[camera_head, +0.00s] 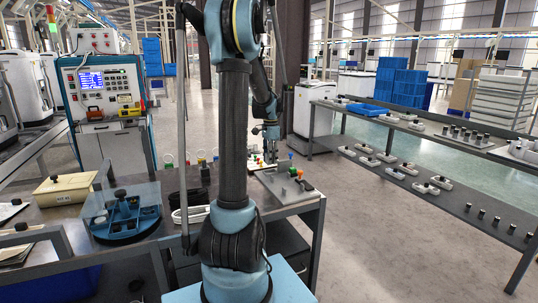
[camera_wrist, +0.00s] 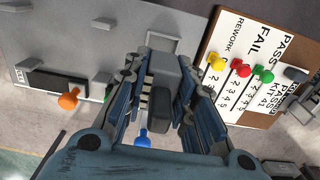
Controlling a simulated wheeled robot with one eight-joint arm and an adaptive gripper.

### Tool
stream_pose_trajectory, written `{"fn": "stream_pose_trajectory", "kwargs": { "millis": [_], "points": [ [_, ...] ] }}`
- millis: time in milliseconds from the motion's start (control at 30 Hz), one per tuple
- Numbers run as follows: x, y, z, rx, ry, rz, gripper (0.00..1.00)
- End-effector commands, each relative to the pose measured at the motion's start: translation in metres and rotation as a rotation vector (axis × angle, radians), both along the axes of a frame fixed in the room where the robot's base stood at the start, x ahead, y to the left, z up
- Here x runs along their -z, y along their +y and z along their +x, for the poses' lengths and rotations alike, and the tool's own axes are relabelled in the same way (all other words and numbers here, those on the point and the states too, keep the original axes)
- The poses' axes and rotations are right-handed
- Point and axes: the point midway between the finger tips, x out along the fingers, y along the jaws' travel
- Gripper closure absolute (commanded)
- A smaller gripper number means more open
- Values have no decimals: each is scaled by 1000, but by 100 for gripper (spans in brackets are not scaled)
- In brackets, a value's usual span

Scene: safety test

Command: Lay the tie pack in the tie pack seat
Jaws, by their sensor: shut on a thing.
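In the wrist view, my gripper (camera_wrist: 163,88) is shut on a small grey block, which I take to be the tie pack (camera_wrist: 160,72). The block sits between the two blue-grey fingers, and its lower part is hidden by them. Beyond it lies a grey board (camera_wrist: 115,25) with a shallow rectangular outline (camera_wrist: 178,22), possibly the tie pack seat. The block overlaps the near side of this outline in the picture; I cannot tell whether it touches the board. In the head view, my gripper (camera_head: 268,152) is over the far end of the bench, and the block is not clear.
The grey board carries a dark slot (camera_wrist: 57,82), an orange knob (camera_wrist: 68,101) and a blue knob (camera_wrist: 142,138). A PASS/FAIL/REWORK board (camera_wrist: 262,60) with coloured pegs lies at right. On the bench (camera_head: 150,240) stand a blue round fixture (camera_head: 125,222) and a cream box (camera_head: 65,189).

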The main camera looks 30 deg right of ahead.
Motion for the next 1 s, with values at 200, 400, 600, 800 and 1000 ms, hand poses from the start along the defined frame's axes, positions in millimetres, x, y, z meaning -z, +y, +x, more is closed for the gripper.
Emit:
{"fn": "stream_pose_trajectory", "kwargs": {
  "millis": [200, 400, 600, 800, 1000],
  "points": [
    [18, 1, 0, -1, 0, 0, 100],
    [32, 1, 1, -2, 0, 0, 100],
    [40, 2, 1, -2, 0, 0, 100],
    [42, 2, 0, -2, 0, 0, 100],
    [42, 2, 0, -2, 0, 0, 71]
  ]
}}
